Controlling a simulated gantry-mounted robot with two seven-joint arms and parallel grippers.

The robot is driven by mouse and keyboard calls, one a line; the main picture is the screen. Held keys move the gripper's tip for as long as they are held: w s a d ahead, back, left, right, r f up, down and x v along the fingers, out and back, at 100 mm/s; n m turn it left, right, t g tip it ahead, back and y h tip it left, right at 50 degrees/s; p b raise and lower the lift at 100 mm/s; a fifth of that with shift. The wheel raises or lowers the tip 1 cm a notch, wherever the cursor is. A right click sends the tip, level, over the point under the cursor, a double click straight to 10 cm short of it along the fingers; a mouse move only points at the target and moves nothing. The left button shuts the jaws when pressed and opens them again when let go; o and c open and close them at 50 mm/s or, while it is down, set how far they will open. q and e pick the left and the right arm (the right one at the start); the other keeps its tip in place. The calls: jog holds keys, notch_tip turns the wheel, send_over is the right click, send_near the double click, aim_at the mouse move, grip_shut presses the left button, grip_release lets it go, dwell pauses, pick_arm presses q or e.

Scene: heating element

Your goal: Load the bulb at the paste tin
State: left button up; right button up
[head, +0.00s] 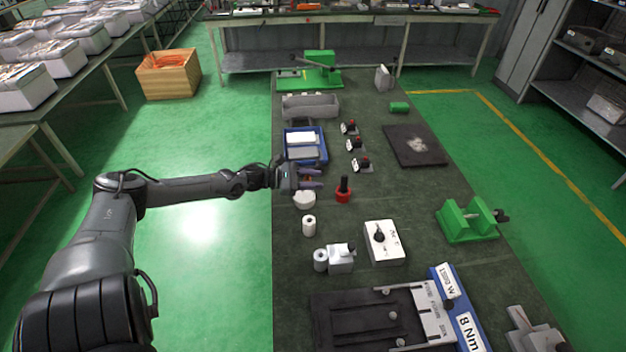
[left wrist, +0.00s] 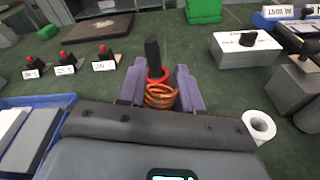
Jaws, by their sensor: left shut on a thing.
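My left gripper (head: 311,178) reaches in from the left over the bench, its purple fingers pointing right. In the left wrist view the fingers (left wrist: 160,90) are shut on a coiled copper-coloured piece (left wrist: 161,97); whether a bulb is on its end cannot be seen. Just beyond the fingertips stands a red round tin-like base with a black upright post (head: 343,190), which also shows in the left wrist view (left wrist: 153,58). It looks like the paste tin. The coil overlaps the red part in that view, so I cannot tell whether they touch. My right gripper is not in view.
A blue tray (head: 326,148) lies beside my gripper, with small red-topped labelled parts (head: 354,145) beyond. White rolls (head: 309,225), a white box with a black knob (head: 384,242) and a green stand (head: 470,220) are nearer. A dark plate (head: 415,145) lies right.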

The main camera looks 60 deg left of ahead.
pick_arm(q)
jog(key=shift+f, duration=0.2)
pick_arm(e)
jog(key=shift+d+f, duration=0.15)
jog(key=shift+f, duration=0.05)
pick_arm(q)
jog(key=shift+f+b, duration=0.5)
jog(key=shift+b, duration=0.1)
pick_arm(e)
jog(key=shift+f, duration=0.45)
pick_arm(q)
jog(key=shift+f, duration=0.15)
pick_arm(e)
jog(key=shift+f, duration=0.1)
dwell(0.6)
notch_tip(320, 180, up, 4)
jog(key=p, duration=0.3)
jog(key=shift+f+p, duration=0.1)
jog(key=shift+p, duration=0.2)
pick_arm(q)
notch_tip(320, 180, up, 7)
jog(key=p, duration=0.2)
jog(key=shift+p, duration=0.3)
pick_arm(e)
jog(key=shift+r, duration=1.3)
